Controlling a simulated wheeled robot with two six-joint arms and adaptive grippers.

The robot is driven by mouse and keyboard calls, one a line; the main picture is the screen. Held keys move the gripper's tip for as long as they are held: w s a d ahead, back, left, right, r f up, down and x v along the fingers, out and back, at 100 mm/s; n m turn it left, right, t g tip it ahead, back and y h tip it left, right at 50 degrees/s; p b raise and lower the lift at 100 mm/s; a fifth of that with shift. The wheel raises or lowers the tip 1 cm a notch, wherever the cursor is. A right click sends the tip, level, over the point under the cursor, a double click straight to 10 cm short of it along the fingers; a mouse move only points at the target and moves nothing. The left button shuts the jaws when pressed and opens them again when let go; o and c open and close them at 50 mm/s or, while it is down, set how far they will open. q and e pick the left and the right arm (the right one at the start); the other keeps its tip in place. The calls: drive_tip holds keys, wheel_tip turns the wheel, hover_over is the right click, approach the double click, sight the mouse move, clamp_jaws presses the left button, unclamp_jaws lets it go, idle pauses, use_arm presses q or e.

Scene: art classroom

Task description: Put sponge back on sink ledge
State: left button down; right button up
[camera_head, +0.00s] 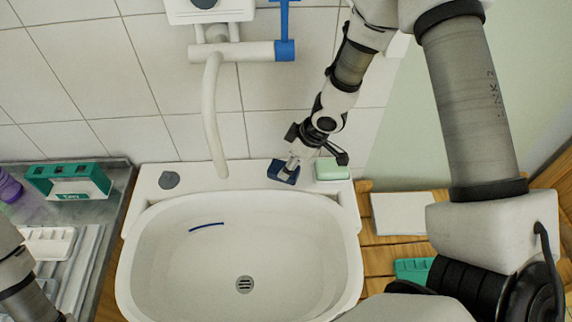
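The white sink (140,262) has a flat ledge (228,178) along its back. A dark blue block (281,174), which looks like a sponge, sits on the right part of this ledge. A pale green block (331,171) sits on the ledge just right of it; I cannot tell whether it is soap or another sponge. My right gripper (317,160) is over the ledge with its fingers spread apart. One finger is at the blue block, and whether it touches is unclear. The other is above the green block. My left arm shows at the lower left; its gripper is out of view.
A white faucet (212,118) hangs over the sink, with a blue handle (285,48). A dark blue stroke (207,227) marks the basin. Left counter holds a green holder (72,181) and a white tray (50,243). White paper (400,213) lies on the wooden right side.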

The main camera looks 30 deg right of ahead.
drive_tip(key=p+v, duration=0.2)
drive_tip(key=v, duration=0.7)
drive_tip(key=shift+p, duration=0.35)
